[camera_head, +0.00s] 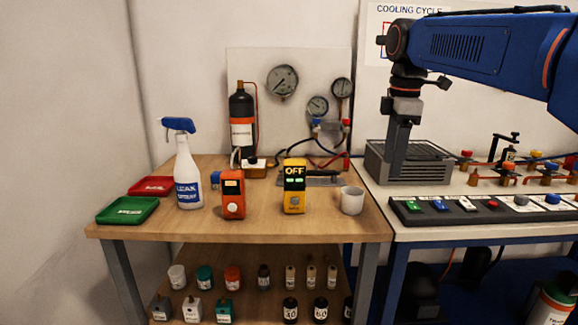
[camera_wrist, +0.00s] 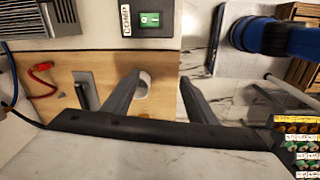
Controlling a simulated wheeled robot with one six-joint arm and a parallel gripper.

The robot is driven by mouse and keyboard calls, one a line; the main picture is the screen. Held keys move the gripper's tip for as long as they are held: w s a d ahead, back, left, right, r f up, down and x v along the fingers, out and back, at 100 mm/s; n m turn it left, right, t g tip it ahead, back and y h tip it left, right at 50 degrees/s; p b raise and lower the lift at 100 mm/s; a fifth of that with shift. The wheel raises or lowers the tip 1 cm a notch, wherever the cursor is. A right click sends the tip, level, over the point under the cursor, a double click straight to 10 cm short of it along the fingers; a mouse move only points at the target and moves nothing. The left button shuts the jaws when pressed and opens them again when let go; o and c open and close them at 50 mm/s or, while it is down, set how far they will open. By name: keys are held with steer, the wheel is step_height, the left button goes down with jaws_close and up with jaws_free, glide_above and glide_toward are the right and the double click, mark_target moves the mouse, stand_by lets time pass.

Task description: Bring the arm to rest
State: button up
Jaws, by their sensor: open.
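My arm (camera_head: 465,48), blue with dark joints, reaches in from the upper right in the head view. My gripper (camera_head: 393,176) hangs from it, pointing down, in front of the grey vented box (camera_head: 432,160) near the seam between the wooden bench and the white counter. In the wrist view my gripper (camera_wrist: 160,77) shows two dark fingers spread apart with nothing between them. The white cup (camera_wrist: 144,84) lies beyond the left finger, which partly covers it. Whether the fingers touch anything below cannot be told.
On the wooden bench (camera_head: 265,215) stand a white cup (camera_head: 352,200), a yellow meter (camera_head: 294,188) reading OFF, an orange meter (camera_head: 232,195), a spray bottle (camera_head: 188,175) and two trays. A switch panel (camera_head: 480,208) lines the counter front. Space above the bench's front is clear.

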steer(key=s+d+f+m+t, duration=0.2)
steer(key=s+f+m, duration=0.6)
steer(key=s+f, duration=0.5)
steer(key=s+d+f+m+t, duration=0.1)
steer(key=s+d+f+m, duration=0.1)
steer(key=s+f+m, duration=0.6)
steer(key=s+f, duration=0.5)
steer(key=shift+d+f+t, duration=0.25)
steer(key=shift+d+t, duration=0.05)
steer(key=shift+t, duration=0.1)
